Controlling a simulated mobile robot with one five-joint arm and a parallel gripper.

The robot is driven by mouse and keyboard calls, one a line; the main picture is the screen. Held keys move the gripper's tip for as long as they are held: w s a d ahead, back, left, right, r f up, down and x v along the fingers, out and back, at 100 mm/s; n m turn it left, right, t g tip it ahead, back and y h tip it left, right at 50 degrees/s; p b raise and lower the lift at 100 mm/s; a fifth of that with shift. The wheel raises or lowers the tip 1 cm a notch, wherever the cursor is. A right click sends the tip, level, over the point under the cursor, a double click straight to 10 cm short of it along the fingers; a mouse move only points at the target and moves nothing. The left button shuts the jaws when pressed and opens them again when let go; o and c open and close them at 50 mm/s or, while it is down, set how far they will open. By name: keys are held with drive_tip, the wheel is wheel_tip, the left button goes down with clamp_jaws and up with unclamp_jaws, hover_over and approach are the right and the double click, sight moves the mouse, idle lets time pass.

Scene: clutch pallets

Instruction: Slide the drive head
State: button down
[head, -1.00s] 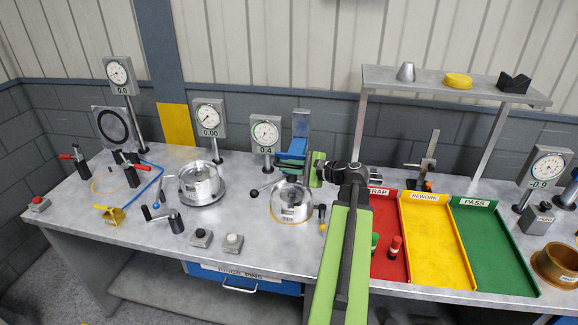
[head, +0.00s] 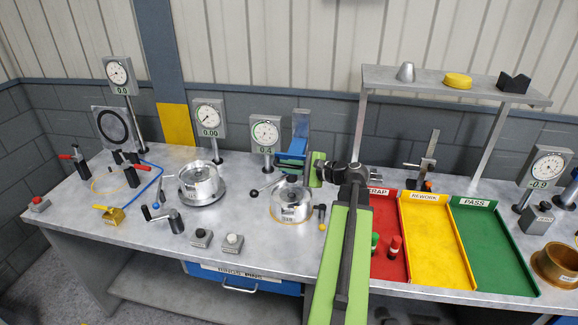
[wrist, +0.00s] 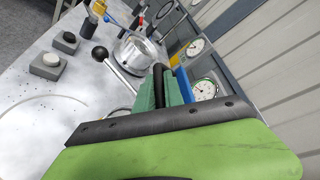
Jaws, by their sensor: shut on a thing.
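The drive head (head: 294,157) is a blue block on a grey upright post (head: 301,122) at the back of the bench, above a round silver clutch part (head: 290,204). My gripper (head: 316,169), with green fingers, is at the right side of the head. In the wrist view, my gripper (wrist: 160,90) is shut around a dark bar (wrist: 158,78), which looks like the head's handle. A strip of the blue head (wrist: 183,85) shows just beyond the fingers. The exact contact is partly hidden by my gripper and arm.
A second silver clutch part (head: 199,182) stands to the left. A dial gauge (head: 265,133) stands close behind the head.

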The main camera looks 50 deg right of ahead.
wheel_tip(320, 180, down, 8)
drive_tip(key=b, duration=0.8)
drive_tip(key=shift+r, duration=0.1)
drive_tip(key=c, duration=1.5)
unclamp_jaws()
drive_tip(key=shift+o, duration=0.2)
drive_tip(key=p+v, duration=0.4)
drive_tip(key=v, duration=1.3)
drive_tip(key=shift+s, duration=0.2)
drive_tip(key=shift+w, duration=0.1)
